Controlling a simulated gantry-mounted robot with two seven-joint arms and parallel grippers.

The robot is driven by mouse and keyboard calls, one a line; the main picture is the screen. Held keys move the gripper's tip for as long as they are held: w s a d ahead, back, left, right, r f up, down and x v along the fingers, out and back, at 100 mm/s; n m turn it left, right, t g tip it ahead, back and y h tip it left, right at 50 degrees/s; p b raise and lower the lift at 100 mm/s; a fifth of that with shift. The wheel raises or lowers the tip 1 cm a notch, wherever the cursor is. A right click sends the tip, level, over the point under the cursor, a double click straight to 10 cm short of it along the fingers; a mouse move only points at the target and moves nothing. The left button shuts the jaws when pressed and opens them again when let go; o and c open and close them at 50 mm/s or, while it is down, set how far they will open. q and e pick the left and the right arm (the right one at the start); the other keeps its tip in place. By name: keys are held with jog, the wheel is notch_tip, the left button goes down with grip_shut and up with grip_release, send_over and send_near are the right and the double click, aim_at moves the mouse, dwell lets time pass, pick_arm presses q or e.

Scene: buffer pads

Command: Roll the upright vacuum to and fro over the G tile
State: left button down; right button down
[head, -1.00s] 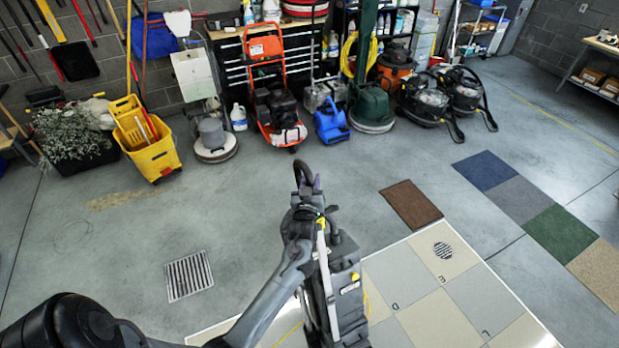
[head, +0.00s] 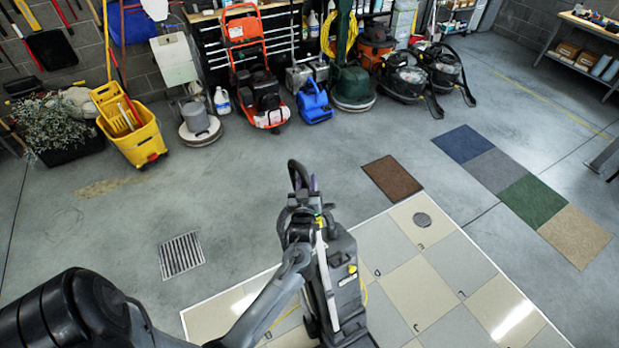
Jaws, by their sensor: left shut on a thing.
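A dark grey upright vacuum (head: 343,270) stands at the bottom centre of the head view, over the near part of the pale tiled floor patch (head: 395,238). Its black looped handle (head: 297,172) rises above my left gripper (head: 304,215). My left gripper is shut on the vacuum's handle, just below the loop. The vacuum's base is cut off by the bottom edge. Small letters show on some tiles, but they are too small to read surely. I cannot tell which tile is G. My right gripper is not in view.
A brown mat (head: 392,178) lies past the patch's far edge. Carpet squares (head: 497,171) lie at right, a floor grate (head: 182,255) at left. A yellow mop bucket (head: 138,138) and several machines line the back wall.

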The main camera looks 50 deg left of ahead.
pick_arm(q)
jog(key=shift+w+d+r, duration=0.1)
jog(key=shift+d+r, duration=0.2)
jog(key=shift+d, duration=0.05)
jog(key=c, duration=1.2)
grip_release()
jog(key=shift+c, duration=0.2)
jog(key=o, duration=0.4)
jog(key=shift+d+f, duration=0.1)
jog(key=shift+f, duration=0.05)
jog(key=shift+c, duration=0.2)
jog(key=shift+f, duration=0.1)
